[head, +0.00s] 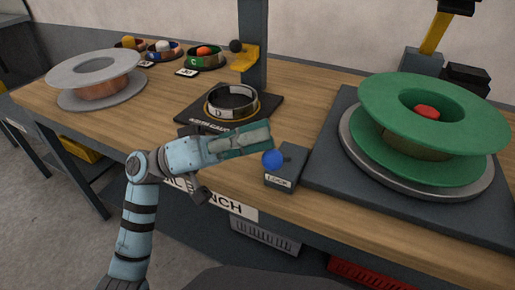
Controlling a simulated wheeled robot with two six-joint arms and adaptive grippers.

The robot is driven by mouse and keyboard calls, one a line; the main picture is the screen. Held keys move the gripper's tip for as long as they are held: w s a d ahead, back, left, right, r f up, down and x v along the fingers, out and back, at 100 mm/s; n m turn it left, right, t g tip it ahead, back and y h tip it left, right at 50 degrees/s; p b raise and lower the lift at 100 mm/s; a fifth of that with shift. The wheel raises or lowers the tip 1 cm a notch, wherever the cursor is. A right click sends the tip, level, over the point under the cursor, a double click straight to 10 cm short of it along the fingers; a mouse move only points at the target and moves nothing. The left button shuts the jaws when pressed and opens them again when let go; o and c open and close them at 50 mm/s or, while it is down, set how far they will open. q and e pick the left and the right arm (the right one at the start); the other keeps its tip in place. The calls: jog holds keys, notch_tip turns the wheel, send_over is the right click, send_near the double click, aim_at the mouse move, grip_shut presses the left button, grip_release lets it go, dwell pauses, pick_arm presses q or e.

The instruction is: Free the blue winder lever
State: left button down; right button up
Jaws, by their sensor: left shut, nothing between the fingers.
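The blue winder lever shows as a round blue knob (273,159) on a short dark stem. It sits at the top of a small dark block with a label reading LOCK (284,181), by the table's front edge. The winder to its right carries a large green spool (432,113) with a red centre on a grey turntable (365,158). My left gripper (266,138) is shut and empty, with its tip just above and left of the knob. I cannot tell whether it touches the knob. My right gripper is out of view.
A grey spool with copper wire (96,68) stands at the left of the wooden bench (165,100). A ring marked D (231,99) sits on a dark pad behind my left gripper. Several small coil bowls (205,57) line the back. A dark post (252,30) rises mid-bench.

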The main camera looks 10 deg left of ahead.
pick_arm(q)
jog(key=shift+s+m+b, duration=0.15)
jog(key=shift+m+b, duration=0.15)
jog(key=shift+m, duration=0.1)
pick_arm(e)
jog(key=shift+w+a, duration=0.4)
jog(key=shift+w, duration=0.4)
pick_arm(q)
jog(key=shift+f+g, duration=0.1)
jog(key=shift+g, duration=0.3)
jog(key=v, duration=1.2)
